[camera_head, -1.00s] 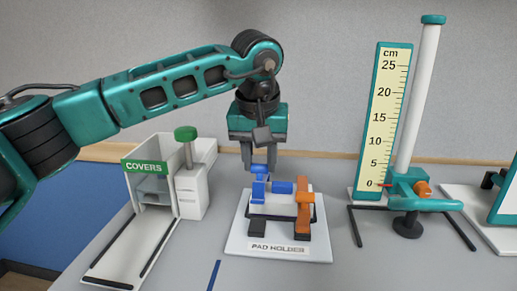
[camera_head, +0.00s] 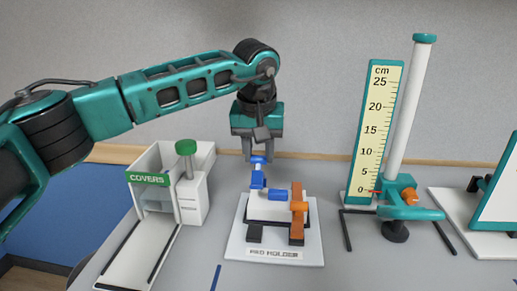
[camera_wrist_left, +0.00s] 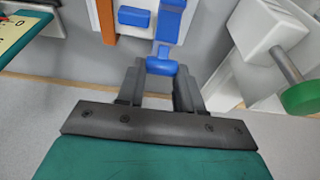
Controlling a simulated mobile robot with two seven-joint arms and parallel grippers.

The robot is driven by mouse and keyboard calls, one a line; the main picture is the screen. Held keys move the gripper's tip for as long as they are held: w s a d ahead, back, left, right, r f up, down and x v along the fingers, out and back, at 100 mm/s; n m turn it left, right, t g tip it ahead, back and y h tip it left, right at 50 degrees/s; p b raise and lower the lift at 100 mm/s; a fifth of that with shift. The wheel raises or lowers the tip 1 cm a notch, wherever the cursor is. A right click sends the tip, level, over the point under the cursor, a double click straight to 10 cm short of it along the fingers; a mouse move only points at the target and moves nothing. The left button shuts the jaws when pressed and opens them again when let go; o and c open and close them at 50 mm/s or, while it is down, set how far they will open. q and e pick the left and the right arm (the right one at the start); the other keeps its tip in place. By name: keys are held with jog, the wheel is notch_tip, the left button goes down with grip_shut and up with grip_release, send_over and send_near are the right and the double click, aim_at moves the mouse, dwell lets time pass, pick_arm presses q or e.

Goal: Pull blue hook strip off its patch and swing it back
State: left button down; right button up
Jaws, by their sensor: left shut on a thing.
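The pad holder (camera_head: 240,247) is a white board in the middle of the table. The blue hook strip (camera_head: 257,180) stands up at its back left, and its upper end lies at my left gripper (camera_head: 260,157). In the left wrist view, my left gripper (camera_wrist_left: 162,85) is shut on the rounded blue end (camera_wrist_left: 161,66) of this strip. The strip runs up out of that frame. A blue block (camera_head: 278,195) lies at the middle of the holder. An orange strip (camera_head: 297,225) lies along its right side. My right gripper is not in view.
A white covers box (camera_head: 148,179) with a green knob (camera_head: 186,147) stands left. A centimetre scale (camera_head: 377,125) and a white column (camera_head: 411,110) on a teal base stand right. A white board (camera_head: 480,225) is at the far right.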

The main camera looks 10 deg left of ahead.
pick_arm(q)
jog(key=c, duration=1.2)
grip_release()
jog(key=shift+w+f, duration=0.1)
jog(key=shift+f, duration=0.1)
jog(key=o, duration=0.3)
jog(key=shift+w+f, duration=0.15)
jog(key=shift+w, duration=0.1)
jog(key=shift+o, duration=0.8)
jog(key=shift+s, duration=0.15)
jog(key=shift+r, duration=0.2)
jog(key=v, duration=1.3)
jog(key=shift+p, duration=0.4)
